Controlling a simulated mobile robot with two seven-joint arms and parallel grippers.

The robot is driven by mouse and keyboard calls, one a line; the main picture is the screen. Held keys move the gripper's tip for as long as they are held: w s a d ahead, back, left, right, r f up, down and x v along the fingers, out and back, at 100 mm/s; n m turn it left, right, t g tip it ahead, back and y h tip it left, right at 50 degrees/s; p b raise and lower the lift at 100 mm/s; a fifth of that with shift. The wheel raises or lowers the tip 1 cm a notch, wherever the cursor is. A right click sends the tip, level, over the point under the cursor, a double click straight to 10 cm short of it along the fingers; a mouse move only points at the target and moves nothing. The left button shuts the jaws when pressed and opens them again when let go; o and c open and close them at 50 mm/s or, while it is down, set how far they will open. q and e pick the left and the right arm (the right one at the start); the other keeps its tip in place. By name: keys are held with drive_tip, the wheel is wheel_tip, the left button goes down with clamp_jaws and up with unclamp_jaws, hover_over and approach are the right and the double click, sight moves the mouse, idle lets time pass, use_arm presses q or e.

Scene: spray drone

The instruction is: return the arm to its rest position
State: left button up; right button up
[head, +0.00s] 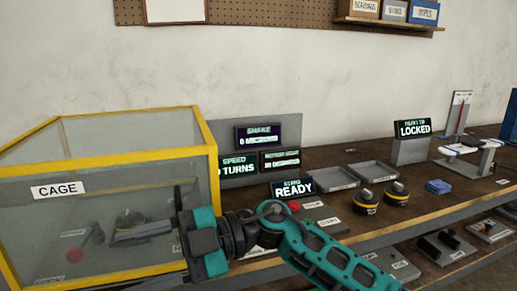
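One teal and black arm of mine comes in from the lower right, so I take it as my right arm. Its gripper (184,238) points left, in front of the right end of the yellow-framed cage (102,155). I cannot make out whether its fingers are apart or closed, and no held object is clear. My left gripper is not in view. The arm hides part of the bench front and some small labelled parts behind it.
Lit screens stand behind the arm, including a READY display (293,188). Two grey trays (335,179), two black-and-yellow knobs (367,203) and a blue item (439,187) sit on the bench. A LOCKED display (412,128) stands farther right. A lower shelf holds several parts.

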drive_tip(key=w+d+m+t+y+p, duration=0.2)
drive_tip(key=w+d+m+t+y, duration=0.45)
drive_tip(key=m+t, duration=0.65)
drive_tip(key=w+d+f+m+t+h+p, duration=0.2)
drive_tip(key=d+f+m+t+h, duration=0.7)
drive_tip(key=t, duration=0.3)
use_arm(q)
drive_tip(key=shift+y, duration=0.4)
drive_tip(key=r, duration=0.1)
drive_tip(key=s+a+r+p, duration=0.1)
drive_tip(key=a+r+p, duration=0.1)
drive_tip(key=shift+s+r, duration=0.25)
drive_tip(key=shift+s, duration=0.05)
use_arm(e)
drive_tip(key=s+d+f+m+g+h, duration=0.6)
drive_tip(key=s+d+f+h, duration=0.6)
drive_tip(key=f, duration=0.8)
drive_tip(key=s+d+m, duration=0.1)
drive_tip(key=s+d, duration=0.2)
drive_tip(key=d, duration=0.2)
drive_tip(key=shift+s+d+g, duration=0.15)
drive_tip(key=shift+d+g, duration=0.15)
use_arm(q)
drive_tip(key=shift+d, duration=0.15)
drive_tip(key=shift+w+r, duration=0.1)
use_arm(e)
drive_tip(key=shift+c, duration=0.3)
